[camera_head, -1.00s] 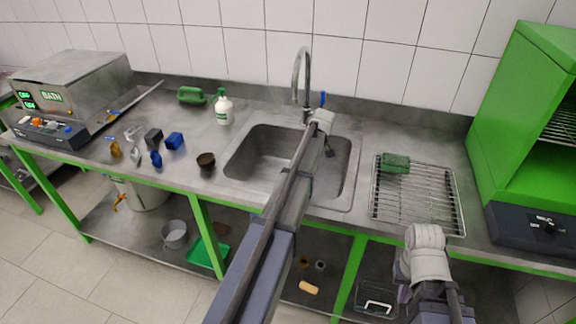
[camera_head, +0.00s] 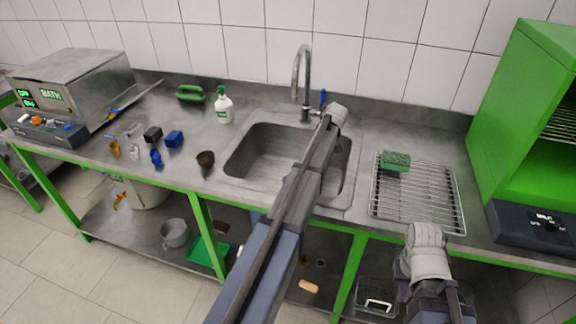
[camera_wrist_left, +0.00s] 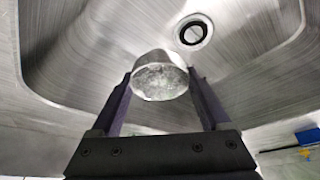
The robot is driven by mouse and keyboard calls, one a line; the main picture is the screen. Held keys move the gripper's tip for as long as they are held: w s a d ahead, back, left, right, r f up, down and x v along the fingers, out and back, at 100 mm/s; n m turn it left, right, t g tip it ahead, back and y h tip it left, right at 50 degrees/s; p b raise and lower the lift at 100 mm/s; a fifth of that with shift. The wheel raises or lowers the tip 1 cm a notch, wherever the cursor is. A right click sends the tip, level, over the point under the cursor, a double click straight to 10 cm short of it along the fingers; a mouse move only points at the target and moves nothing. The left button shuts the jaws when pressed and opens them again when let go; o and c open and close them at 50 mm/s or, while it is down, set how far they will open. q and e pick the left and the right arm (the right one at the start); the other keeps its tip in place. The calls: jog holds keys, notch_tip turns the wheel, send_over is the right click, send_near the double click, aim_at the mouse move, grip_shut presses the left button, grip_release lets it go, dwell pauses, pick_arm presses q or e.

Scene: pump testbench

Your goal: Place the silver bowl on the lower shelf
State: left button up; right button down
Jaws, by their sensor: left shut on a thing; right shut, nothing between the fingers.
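The silver bowl (camera_wrist_left: 160,76) is a small round metal vessel, seen in the left wrist view between the two dark fingers. My left gripper (camera_wrist_left: 161,82) is shut on it, with the sink basin and its round drain behind. In the head view my left arm reaches over the sink, and its fingers and the bowl are hidden behind the arm. The lower shelf (camera_head: 128,230) runs under the counter. My right gripper (camera_head: 404,288) is at the lower right, in front of the counter edge near the rack; it is shut and empty, its fingers partly hidden.
The sink (camera_head: 250,150) has a tall faucet (camera_head: 302,75). A wire rack (camera_head: 415,200) with a green sponge (camera_head: 396,161) is right. A metal pot (camera_head: 174,233) and green tray (camera_head: 208,252) occupy the shelf. Green legs (camera_head: 206,232) divide the space. A dark cup (camera_head: 205,160) stands left of the sink.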

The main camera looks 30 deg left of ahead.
pick_arm(q)
notch_tip(320, 180, up, 2)
jog(key=shift+r+p, duration=0.1)
jog(key=shift+p, duration=0.9)
jog(key=shift+f, duration=0.2)
